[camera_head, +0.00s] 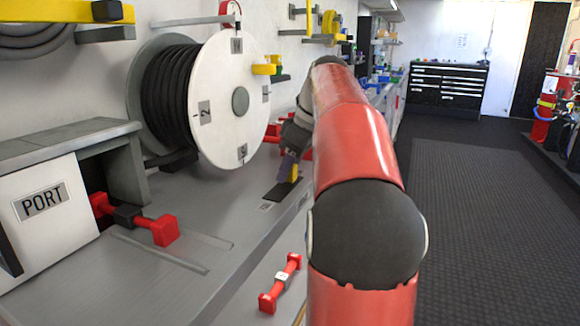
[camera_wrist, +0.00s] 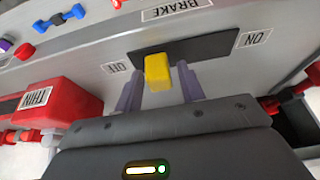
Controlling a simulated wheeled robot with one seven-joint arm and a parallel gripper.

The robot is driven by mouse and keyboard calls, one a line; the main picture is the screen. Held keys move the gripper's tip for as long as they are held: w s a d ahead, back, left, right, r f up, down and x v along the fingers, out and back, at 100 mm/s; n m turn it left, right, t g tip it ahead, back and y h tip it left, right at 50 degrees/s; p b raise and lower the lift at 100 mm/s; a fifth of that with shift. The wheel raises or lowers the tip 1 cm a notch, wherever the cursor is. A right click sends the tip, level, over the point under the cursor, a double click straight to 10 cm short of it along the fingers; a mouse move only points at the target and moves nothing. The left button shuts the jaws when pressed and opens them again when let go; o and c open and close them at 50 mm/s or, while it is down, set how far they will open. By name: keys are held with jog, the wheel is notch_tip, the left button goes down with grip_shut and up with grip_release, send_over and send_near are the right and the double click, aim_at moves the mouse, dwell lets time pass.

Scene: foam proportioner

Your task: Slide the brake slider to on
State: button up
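The brake slider is a yellow knob (camera_wrist: 157,71) on a dark slot plate (camera_wrist: 205,46) in the wrist view. A BRAKE label (camera_wrist: 176,8) sits beside the plate, with an OFF label (camera_wrist: 117,67) at its left end and an ON label (camera_wrist: 254,37) at its right end. The knob is nearer the OFF end. My gripper (camera_wrist: 161,76) is open, with one purple finger on each side of the knob and a gap visible on the right. Contact on the left is unclear. In the head view, the yellow knob (camera_head: 294,173) shows beside my fingers, partly hidden.
A hose reel (camera_head: 218,100) stands behind the plate on the grey bench. A red handle (camera_head: 163,230) and a PORT box (camera_head: 45,205) are at left. In the wrist view, a red THIN block (camera_wrist: 48,105) and a blue handle (camera_wrist: 62,18) are at left.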

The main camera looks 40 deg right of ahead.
grip_shut()
jog(key=shift+s+a+b, duration=0.35)
jog(key=shift+s+a, duration=0.2)
jog(key=shift+a, duration=0.35)
jog(key=shift+s+a+b, duration=0.4)
jog(key=shift+s+a, duration=0.1)
jog(key=shift+a, duration=0.45)
jog(key=shift+s+a+b, duration=0.35)
jog(key=shift+s+a, duration=0.2)
jog(key=shift+a, duration=0.35)
jog(key=shift+o, duration=1)
grip_release()
jog(key=shift+a, duration=0.1)
jog(key=shift+r, duration=0.15)
jog(key=p+v, duration=0.2)
jog(key=v, duration=0.5)
jog(key=shift+s+r, duration=0.2)
jog(key=shift+r, duration=0.05)
